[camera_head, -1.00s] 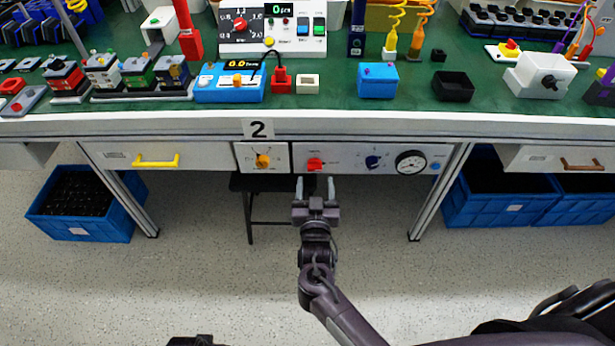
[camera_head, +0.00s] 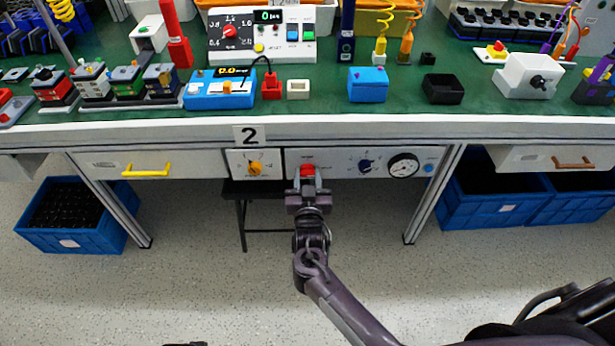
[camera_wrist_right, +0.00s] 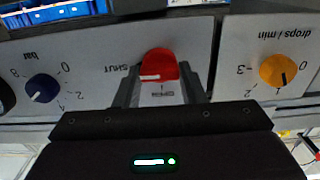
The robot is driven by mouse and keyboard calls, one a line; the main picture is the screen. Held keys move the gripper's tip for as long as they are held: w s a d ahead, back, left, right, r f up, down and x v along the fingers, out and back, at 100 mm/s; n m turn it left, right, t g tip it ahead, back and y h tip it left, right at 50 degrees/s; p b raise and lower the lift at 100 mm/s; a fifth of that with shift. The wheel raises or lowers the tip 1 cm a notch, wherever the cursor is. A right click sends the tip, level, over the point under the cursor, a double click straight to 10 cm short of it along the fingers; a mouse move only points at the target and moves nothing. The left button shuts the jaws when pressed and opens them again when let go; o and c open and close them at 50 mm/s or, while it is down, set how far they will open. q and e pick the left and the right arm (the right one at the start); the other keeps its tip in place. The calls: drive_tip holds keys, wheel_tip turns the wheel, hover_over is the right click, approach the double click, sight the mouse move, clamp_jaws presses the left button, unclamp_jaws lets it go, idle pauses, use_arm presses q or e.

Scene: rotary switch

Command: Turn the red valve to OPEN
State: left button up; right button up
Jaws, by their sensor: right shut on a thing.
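The red valve (camera_head: 307,170) is a round knob on the white front panel under the bench. In the right wrist view the red valve (camera_wrist_right: 160,63) shows upside down, between the fingers of my right gripper (camera_wrist_right: 161,78). A white mark on its face lies toward the SHUT label (camera_wrist_right: 121,68). The OPEN label (camera_wrist_right: 163,94) sits below the knob in that view, partly framed by the fingers. In the head view my right gripper (camera_head: 307,181) reaches up from below and is shut on the valve. My left gripper cannot be made out.
An orange knob (camera_head: 254,169) is left of the valve; a blue knob (camera_head: 366,166) and a round gauge (camera_head: 404,166) are to its right. The bench edge (camera_head: 480,126) overhangs above. A dark stool (camera_head: 243,188) stands underneath. Blue crates (camera_head: 70,238) flank the space.

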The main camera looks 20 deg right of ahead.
drive_tip(key=n+p, duration=0.4)
drive_tip(key=n, duration=0.3)
drive_tip(key=shift+a+n, duration=0.1)
drive_tip(key=shift+n, duration=0.3)
drive_tip(key=n+p, duration=0.1)
drive_tip(key=n, duration=0.3)
drive_tip(key=shift+p, duration=0.3)
use_arm(q)
drive_tip(key=s+a+f+p, duration=0.1)
drive_tip(key=s+a+f, duration=0.3)
drive_tip(key=s+f, duration=0.5)
wheel_tip(320, 180, down, 3)
drive_tip(key=shift+s, duration=0.35)
use_arm(e)
drive_tip(key=n, duration=0.6)
drive_tip(key=shift+a+f, duration=0.1)
drive_tip(key=shift+f, duration=0.1)
use_arm(q)
drive_tip(key=shift+s+f, duration=0.15)
drive_tip(key=shift+s, duration=0.1)
drive_tip(key=shift+w, duration=0.35)
use_arm(e)
drive_tip(key=o, duration=1)
